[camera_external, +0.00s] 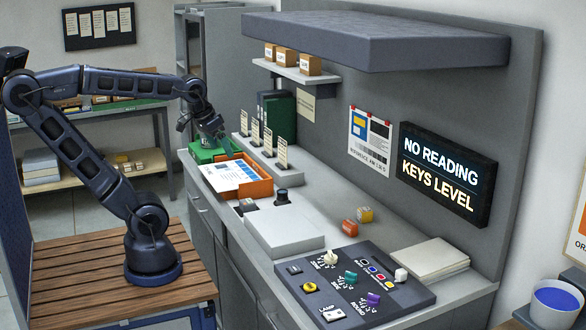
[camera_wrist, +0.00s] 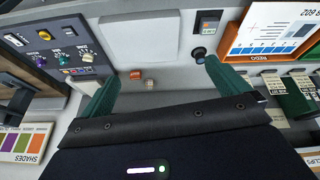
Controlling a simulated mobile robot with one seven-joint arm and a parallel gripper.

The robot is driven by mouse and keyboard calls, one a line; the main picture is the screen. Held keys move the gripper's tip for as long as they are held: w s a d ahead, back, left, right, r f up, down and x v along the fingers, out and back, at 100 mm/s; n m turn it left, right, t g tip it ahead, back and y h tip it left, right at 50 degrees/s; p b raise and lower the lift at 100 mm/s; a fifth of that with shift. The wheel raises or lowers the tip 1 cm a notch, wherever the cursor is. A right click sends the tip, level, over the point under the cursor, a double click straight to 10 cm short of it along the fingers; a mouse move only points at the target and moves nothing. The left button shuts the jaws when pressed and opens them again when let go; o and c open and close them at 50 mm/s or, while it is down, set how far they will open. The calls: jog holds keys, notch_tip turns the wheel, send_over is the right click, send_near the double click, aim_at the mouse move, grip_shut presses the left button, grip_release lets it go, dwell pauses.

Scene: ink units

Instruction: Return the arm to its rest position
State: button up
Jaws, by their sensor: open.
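My arm (camera_external: 82,152) stands on a slatted wooden base at the left, raised and bent forward over the counter. My gripper (camera_external: 222,139) points down above the far left end of the counter, near the green tray and the orange tray. In the wrist view my gripper (camera_wrist: 160,88) is open, with its two green fingers wide apart and nothing between the fingertips. Whether the fingertips touch anything is too small to tell.
A control panel (camera_external: 350,286) with knobs, an orange tray (camera_external: 262,187), a green tray (camera_external: 200,154) and a white flat box (camera_external: 284,231) sit on the counter. Upright cards stand behind the trays. A grey overhead shelf (camera_external: 375,42) juts out above. Two small blocks lie mid-counter.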

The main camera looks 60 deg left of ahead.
jog(key=shift+s+d+f+m, duration=0.3)
jog(key=shift+s+f+m, duration=0.15)
jog(key=shift+s, duration=0.2)
jog(key=shift+s+d+f+m, duration=0.3)
jog(key=shift+s+f+m, duration=0.15)
jog(key=shift+s, duration=0.15)
dwell(0.4)
